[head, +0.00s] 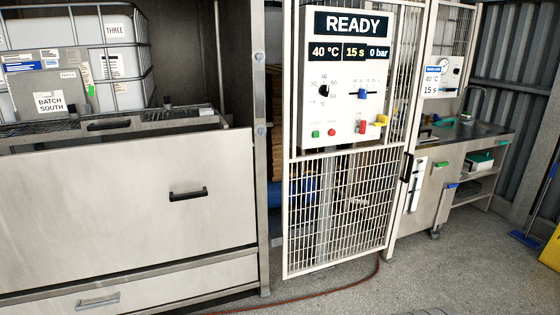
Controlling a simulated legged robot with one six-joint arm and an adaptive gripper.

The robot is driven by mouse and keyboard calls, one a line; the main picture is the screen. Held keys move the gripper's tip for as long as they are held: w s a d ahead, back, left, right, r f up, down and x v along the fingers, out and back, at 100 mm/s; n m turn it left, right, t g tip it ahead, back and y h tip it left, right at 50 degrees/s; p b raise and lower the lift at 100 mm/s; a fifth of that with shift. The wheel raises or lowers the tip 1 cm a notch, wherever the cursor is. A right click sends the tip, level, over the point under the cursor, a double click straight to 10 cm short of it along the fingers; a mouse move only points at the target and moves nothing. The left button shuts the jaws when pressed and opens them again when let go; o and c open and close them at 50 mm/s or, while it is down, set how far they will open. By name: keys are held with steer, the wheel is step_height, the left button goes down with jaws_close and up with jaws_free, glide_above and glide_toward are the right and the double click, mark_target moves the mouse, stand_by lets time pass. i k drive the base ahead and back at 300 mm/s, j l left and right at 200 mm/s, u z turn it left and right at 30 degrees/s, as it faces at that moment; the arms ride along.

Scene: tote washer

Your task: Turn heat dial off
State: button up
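The heat dial (323,91) is a small black knob on the left of the white control panel (346,113), in the head view. Small temperature numbers and a °C mark surround it; its pointer is too small to read surely. The display (350,52) above reads 40 °C, 15 s and 0 bar, under a READY sign (353,24). My gripper is not in view, and nothing covers the dial.
A blue slider (365,92), green button (315,134), red button (332,132), red handle (363,127) and yellow handle (382,120) share the panel. A mesh door (340,210) lies below. A steel washer (120,200) stands left. A hose (320,292) crosses the floor.

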mark_target(324, 90)
steer(key=i+j+z, duration=0.25)
steer(key=i, duration=0.2)
steer(key=i+j+z, duration=0.25)
steer(key=i, duration=0.15)
steer(key=l, duration=0.05)
